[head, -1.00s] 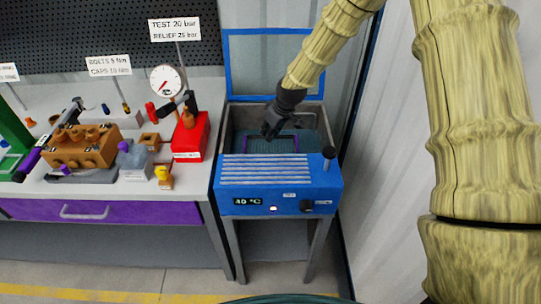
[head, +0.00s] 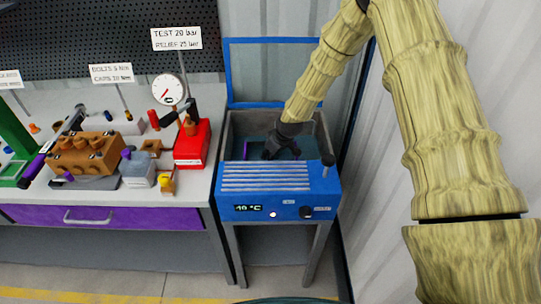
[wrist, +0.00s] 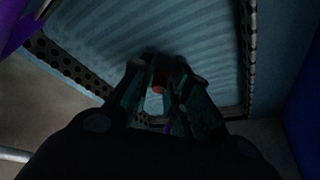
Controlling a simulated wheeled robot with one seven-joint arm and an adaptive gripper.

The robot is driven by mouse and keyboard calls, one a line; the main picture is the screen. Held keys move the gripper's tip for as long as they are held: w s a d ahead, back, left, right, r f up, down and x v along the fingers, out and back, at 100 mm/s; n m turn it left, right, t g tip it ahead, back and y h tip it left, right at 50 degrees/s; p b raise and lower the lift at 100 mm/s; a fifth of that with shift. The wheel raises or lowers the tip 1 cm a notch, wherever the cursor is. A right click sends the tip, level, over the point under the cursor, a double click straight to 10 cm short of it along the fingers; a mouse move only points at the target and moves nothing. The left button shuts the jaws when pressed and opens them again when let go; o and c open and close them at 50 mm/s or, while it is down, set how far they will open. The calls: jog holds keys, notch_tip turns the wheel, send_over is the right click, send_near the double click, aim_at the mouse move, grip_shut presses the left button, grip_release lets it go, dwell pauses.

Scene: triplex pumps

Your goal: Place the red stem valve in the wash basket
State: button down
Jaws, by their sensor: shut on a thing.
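My gripper (head: 281,153) is down inside the blue parts washer (head: 278,203), at or below the level of its front top edge. In the wrist view my gripper (wrist: 163,82) is shut on the red stem valve (wrist: 160,77), of which only a small red part shows between the dark fingers. The wash basket (wrist: 205,45) lies beneath, with a ribbed teal floor and a dark perforated rim. The held valve is over the basket floor; I cannot tell whether it touches it.
The washer's blue lid frame (head: 277,72) stands open behind. A grey bench (head: 120,205) at left holds a red test block (head: 192,145), a gauge (head: 168,89) and a brown pump block (head: 85,155). A corrugated wall is close on the right.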

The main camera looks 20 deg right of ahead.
jog(key=c, duration=1.4)
grip_release()
jog(key=shift+f, duration=0.1)
jog(key=shift+o, duration=0.2)
jog(key=shift+r, duration=0.25)
jog(key=b+v, duration=0.2)
jog(key=v, duration=0.9)
jog(key=shift+s+r+b, duration=0.25)
jog(key=shift+r+b, duration=0.1)
jog(key=shift+b, duration=0.05)
